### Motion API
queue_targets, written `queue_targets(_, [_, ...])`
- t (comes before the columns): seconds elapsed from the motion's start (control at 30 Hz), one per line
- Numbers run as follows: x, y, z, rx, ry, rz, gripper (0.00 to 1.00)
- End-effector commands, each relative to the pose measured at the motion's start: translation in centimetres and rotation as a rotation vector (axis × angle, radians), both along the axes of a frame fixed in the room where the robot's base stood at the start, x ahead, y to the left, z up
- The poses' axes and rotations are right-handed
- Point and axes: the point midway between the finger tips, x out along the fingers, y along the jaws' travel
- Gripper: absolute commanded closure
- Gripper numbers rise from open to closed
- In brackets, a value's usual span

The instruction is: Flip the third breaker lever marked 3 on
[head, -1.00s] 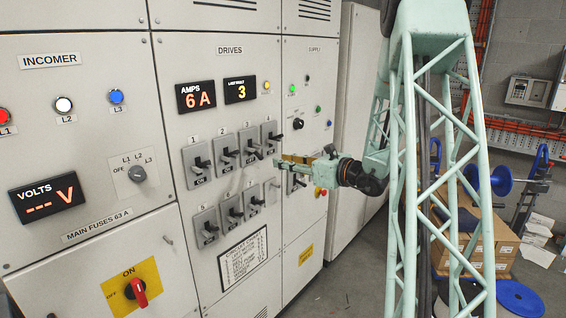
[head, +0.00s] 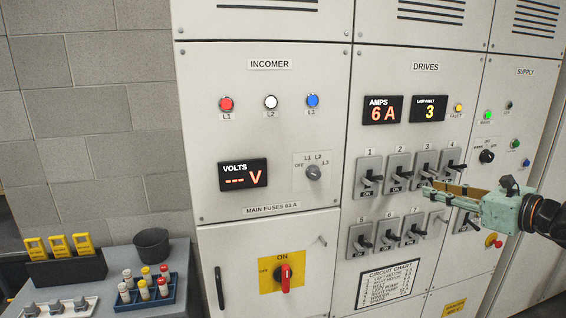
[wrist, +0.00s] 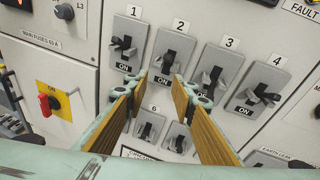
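Breaker 3 (head: 423,174) is a grey plate with a black lever in the upper row of the DRIVES panel, between breakers 2 (head: 398,172) and 4 (head: 449,165). In the wrist view, breaker 3 (wrist: 214,75) is right of centre, just beyond my right fingertip. An ON label shows below its lever; its exact lever position is hard to tell. My gripper (head: 428,190) is in front of the panel, below lever 3 in the head view. In the wrist view my gripper (wrist: 162,84) is open and empty, its fingertips below breaker 2 (wrist: 170,58). I see no clear contact.
Breakers 1 (head: 369,176) and 5 (head: 360,239) are to the left. A red main switch (head: 285,277) is on the INCOMER panel. A bench (head: 185,268) with fuses and a dark pot (head: 152,243) stands at lower left.

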Motion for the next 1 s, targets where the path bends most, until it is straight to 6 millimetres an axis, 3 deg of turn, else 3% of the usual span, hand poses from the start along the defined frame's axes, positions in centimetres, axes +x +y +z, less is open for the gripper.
queue_targets(0.2, [-2.3, 7.4, 1.6, -0.113, 0.001, 0.158, 0.76])
queue_targets(0.5, [-6.7, 16.2, 2.7, -0.276, -0.002, 0.369, 0.76])
queue_targets(0.8, [-12.3, 23.3, 3.1, -0.448, -0.015, 0.571, 0.76])
queue_targets(1.0, [-16.4, 26.9, 2.9, -0.568, -0.028, 0.7, 0.76])
